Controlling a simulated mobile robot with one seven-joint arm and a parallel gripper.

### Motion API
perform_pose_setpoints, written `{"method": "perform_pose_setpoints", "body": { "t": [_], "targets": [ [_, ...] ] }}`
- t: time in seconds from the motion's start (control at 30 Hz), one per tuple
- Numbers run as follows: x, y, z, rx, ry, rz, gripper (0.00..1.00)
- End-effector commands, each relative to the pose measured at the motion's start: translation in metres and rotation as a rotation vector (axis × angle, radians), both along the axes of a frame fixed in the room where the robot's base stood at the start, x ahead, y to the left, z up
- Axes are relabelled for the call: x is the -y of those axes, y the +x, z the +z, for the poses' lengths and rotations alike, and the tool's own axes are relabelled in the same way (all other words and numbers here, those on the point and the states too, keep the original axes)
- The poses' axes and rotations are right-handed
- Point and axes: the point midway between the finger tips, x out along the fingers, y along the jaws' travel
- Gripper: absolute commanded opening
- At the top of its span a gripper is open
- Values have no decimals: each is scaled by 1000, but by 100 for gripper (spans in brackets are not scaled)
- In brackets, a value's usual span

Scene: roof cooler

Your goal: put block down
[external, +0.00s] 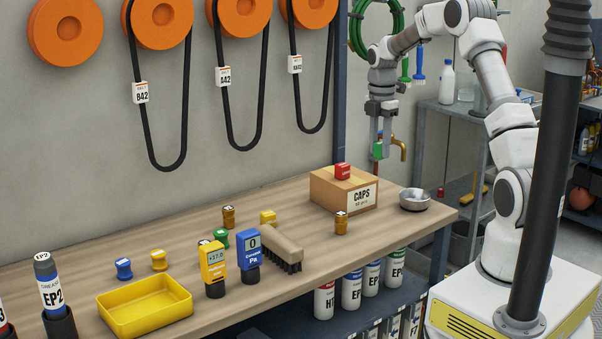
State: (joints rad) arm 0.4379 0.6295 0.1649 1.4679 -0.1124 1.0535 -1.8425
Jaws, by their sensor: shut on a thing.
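My gripper (381,146) points down in the external view, above the right end of the wooden workbench (225,266). It is shut on a small green block (378,151), held between the fingertips well clear of the bench top. A red block (342,171) sits on top of the cardboard CAPS box (335,190), below and left of my gripper. The fingers partly cover the green block.
A metal bowl (414,200) stands right of the box near the bench end. A brush (277,247), a yellow tray (146,306), a yellow meter (213,268) and a blue meter (248,255) stand farther left. A brass tap (399,146) shows behind my gripper.

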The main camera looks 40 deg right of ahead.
Motion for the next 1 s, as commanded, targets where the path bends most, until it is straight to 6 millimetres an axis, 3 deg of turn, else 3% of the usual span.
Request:
{"method": "perform_pose_setpoints", "body": {
  "t": [0.03,0.1,0.23,0.33,0.43,0.8,1.0],
  "targets": [
    [22,-3,13,2,0,-12,0],
    [44,-7,20,1,0,-17,0],
    [71,-13,28,1,0,-22,0],
    [77,-12,29,0,1,-21,0],
    [70,-3,20,-1,2,-19,0],
    [15,56,-27,-1,1,-20,0],
    [3,70,-39,0,0,-23,0]
  ]
}}
